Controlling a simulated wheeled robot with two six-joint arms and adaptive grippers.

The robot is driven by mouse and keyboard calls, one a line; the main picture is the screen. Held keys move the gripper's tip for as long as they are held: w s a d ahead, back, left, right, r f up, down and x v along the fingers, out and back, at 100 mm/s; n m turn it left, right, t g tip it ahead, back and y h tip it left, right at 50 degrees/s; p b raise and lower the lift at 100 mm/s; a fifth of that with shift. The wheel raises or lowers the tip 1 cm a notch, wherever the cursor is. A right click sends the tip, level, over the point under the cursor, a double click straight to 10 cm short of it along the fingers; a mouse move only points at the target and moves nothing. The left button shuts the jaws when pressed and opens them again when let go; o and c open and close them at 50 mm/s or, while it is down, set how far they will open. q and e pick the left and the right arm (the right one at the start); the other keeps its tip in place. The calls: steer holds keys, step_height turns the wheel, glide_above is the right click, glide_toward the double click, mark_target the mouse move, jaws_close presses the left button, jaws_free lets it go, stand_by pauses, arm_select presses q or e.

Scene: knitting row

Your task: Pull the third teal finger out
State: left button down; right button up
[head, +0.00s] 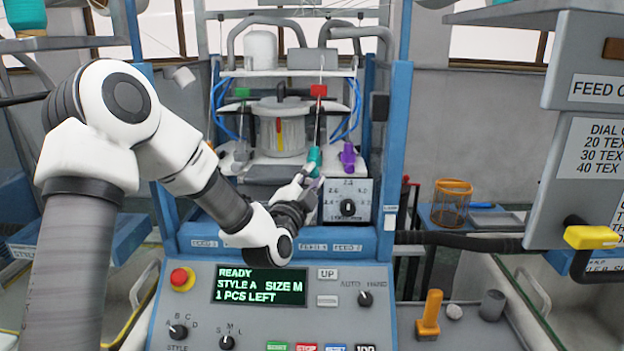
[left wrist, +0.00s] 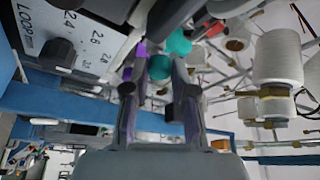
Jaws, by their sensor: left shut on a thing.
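The teal finger (head: 315,158) stands at the front of the knitting machine, just above the loop dial panel. My left gripper (head: 308,186) reaches up to it from the lower left and is shut on it. In the left wrist view the teal finger (left wrist: 159,67) shows between the tips of my left gripper (left wrist: 155,90). Its gripped part is partly hidden by the fingertips. A purple finger (head: 348,157) stands just to the right of the teal one. My right gripper is in neither view.
The loop dial panel (head: 348,203) is close beside the gripper. Below is a control panel with a green display (head: 259,285) reading READY and 1 PCS LEFT. Blue posts (head: 396,130) flank the machine. White yarn cones (left wrist: 278,60) show in the left wrist view.

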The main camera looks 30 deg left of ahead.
arm_select(q)
steer(key=shift+w+a+f, duration=0.15)
steer(key=shift+w, duration=0.1)
steer(key=c, duration=0.9)
jaws_free()
steer(key=shift+c, duration=0.2)
steer(key=shift+s, duration=0.15)
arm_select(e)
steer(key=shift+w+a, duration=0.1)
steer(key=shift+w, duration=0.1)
arm_select(q)
steer(key=shift+s, duration=0.3)
steer(key=v, duration=0.7)
steer(key=shift+w, duration=0.15)
steer(key=shift+f, duration=0.1)
